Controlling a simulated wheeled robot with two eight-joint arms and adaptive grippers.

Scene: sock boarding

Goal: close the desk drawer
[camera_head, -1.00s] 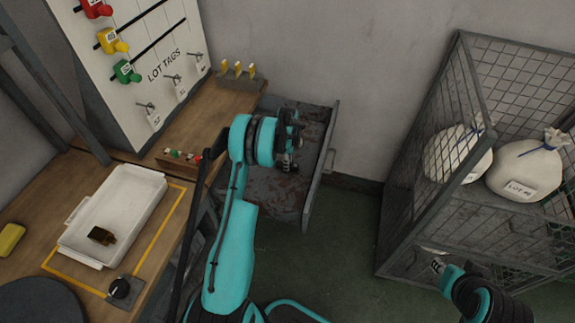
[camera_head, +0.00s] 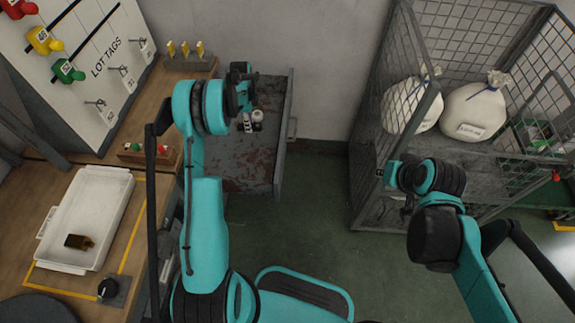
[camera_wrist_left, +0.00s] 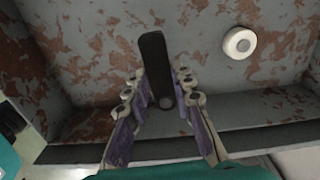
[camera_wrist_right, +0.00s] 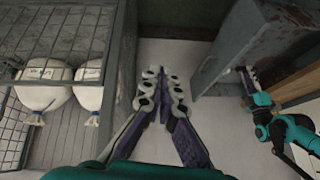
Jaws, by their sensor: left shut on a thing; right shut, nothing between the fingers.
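The desk drawer (camera_head: 240,172) stands open to the right of the desk, its rust-stained floor in view. Its front panel (camera_head: 284,135) carries a handle (camera_head: 292,128) on the outside. My left gripper (camera_head: 246,118) is over the open drawer. In the left wrist view it (camera_wrist_left: 162,105) is shut on a black bar-shaped thing (camera_wrist_left: 154,62). A white round thing (camera_wrist_left: 239,43) lies in the drawer beside it. My right gripper (camera_wrist_right: 163,92) is shut and empty, between the drawer and the cage; the drawer's outer side (camera_wrist_right: 265,45) shows to its right.
A wire cage (camera_head: 372,150) with white sacks (camera_head: 474,110) stands at the right. The desk holds a white tray (camera_head: 66,255), a black knob (camera_head: 107,288) and a lot-tags board (camera_head: 105,85). Green floor (camera_head: 315,210) is clear between drawer and cage.

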